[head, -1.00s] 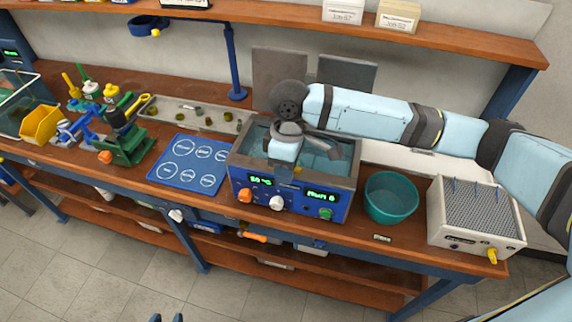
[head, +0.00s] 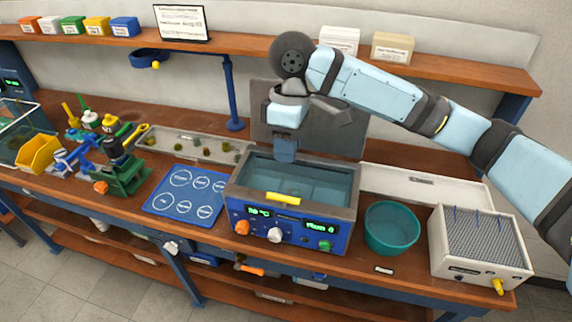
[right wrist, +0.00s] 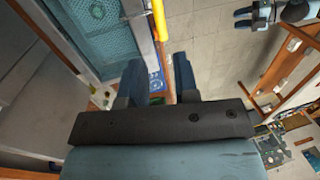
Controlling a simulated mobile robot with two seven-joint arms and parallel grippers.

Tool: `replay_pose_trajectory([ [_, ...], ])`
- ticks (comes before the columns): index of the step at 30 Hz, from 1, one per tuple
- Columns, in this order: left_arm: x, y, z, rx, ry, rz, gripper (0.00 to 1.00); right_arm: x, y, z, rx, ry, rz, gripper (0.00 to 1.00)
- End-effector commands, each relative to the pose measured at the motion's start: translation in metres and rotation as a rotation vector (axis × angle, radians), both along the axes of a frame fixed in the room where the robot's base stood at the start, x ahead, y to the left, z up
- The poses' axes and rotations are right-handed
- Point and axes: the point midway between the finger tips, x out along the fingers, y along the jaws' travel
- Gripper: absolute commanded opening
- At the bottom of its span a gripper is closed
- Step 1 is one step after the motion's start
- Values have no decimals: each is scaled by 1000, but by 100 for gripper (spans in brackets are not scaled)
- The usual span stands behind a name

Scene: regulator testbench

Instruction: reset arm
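My right gripper (head: 286,150) points down above the back part of the water bath (head: 232,187), clear of it. In the right wrist view its two dark blue fingers (right wrist: 158,82) stand apart with nothing between them. My right arm reaches in from the right, with its wrist raised near the upper shelf. My left gripper is out of the head view. It shows at the top of the right wrist view (right wrist: 241,18), over the floor, with two fingers apart and nothing between them.
A yellow bar (head: 284,198) lies at the bath's front rim. A teal bowl (head: 391,229) and a white box with a grey top (head: 479,258) stand right of the bath. A blue mat (head: 184,194) and green fixture (head: 122,180) are left. The upper shelf (head: 440,66) runs behind.

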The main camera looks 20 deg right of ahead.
Motion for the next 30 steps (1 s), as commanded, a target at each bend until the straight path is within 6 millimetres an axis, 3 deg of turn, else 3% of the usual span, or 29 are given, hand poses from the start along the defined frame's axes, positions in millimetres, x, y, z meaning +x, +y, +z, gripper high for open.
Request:
replay_pose_trajectory([
  [17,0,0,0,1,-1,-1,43,0,1,3,3,-1,1,28],
  [20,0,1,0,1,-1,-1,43,-5,7,-8,21,-8,8,28],
  [30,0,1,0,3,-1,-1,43,-53,50,-87,208,-114,-32,28],
])
